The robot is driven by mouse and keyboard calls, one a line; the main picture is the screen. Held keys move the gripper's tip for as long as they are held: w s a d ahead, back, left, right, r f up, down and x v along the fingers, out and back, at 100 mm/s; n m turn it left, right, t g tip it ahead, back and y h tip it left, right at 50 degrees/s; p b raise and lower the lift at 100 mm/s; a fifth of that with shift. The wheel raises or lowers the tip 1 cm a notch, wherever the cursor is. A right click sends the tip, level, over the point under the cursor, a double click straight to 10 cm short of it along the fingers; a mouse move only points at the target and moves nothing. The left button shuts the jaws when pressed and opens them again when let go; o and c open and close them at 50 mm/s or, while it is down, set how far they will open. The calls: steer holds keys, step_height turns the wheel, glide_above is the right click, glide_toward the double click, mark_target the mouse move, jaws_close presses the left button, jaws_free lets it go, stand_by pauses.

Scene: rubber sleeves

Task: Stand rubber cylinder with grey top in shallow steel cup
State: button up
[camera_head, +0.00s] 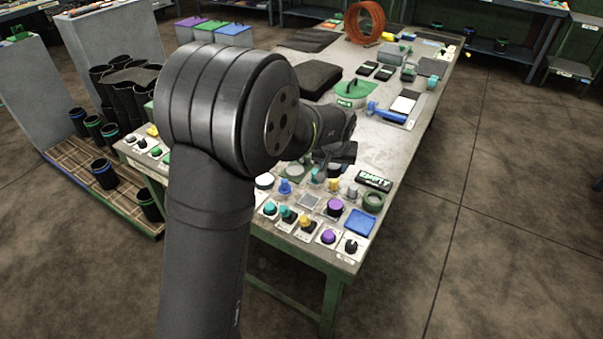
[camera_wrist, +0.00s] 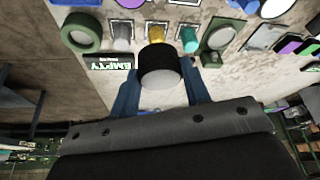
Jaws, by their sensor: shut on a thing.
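My gripper (camera_wrist: 161,82) is shut on a short black rubber cylinder (camera_wrist: 160,68), with one finger on each side. In the head view my gripper (camera_head: 335,153) is over the near part of the table, and the arm and gripper largely hide the cylinder there. A round, flat, light grey piece in a green surround (camera_wrist: 222,38) lies just beyond and right of the cylinder in the wrist view; it also shows in the head view (camera_head: 295,171). I cannot tell whether this is the shallow steel cup.
A green ring (camera_head: 373,200) and an EMPTY sign (camera_head: 374,180) lie near the table's right edge. Small teal, yellow and purple-topped pieces stand close together nearby. A blue tray (camera_head: 359,223) is at the near right corner. A green-lidded bin (camera_head: 351,93) stands farther back.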

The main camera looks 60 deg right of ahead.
steer(key=w+d+f, duration=0.1)
steer(key=w+f, duration=0.1)
steer(key=w, duration=0.3)
steer(key=w+d+f, duration=0.2)
steer(key=w, duration=0.3)
steer(key=w+d+f, duration=0.2)
steer(key=w, duration=0.4)
steer(key=shift+d+f, duration=0.25)
steer(key=shift+f, duration=2.05)
steer(key=shift+f, duration=0.15)
steer(key=o, duration=1)
steer(key=shift+c, duration=0.2)
steer(key=v, duration=1.2)
